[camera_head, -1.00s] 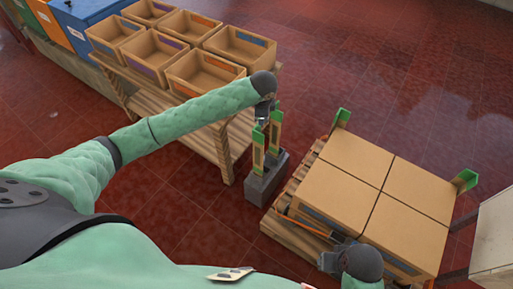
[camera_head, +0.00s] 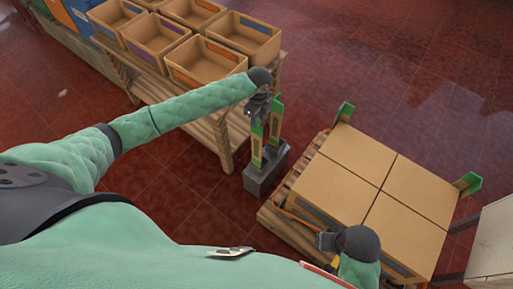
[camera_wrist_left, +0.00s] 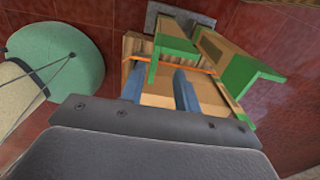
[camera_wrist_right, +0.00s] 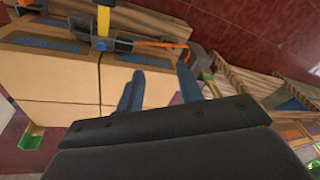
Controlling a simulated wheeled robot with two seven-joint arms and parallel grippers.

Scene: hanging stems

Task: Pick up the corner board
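Two upright corner boards, tan with green edges, stand in a grey block (camera_head: 262,180): a left one (camera_head: 257,147) and a right one (camera_head: 275,122). Their green tops also show in the left wrist view, the nearer (camera_wrist_left: 174,45) and the other (camera_wrist_left: 250,78). My left gripper (camera_head: 258,112) is at the top of the left board. In the left wrist view its two dark fingers (camera_wrist_left: 158,88) are apart; I see no board clamped between them. My right gripper (camera_wrist_right: 158,88) is open and empty beside the strapped load; its fingertips are unclear in the head view.
Cartons (camera_head: 345,190) sit on a pallet (camera_head: 290,225), with green-edged corner boards at two far corners (camera_head: 345,112) (camera_head: 468,184). An orange strap (camera_wrist_right: 160,44) and a yellow-handled tool (camera_wrist_right: 103,20) are near my right gripper. A wooden table (camera_head: 165,105) with open bins stands left.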

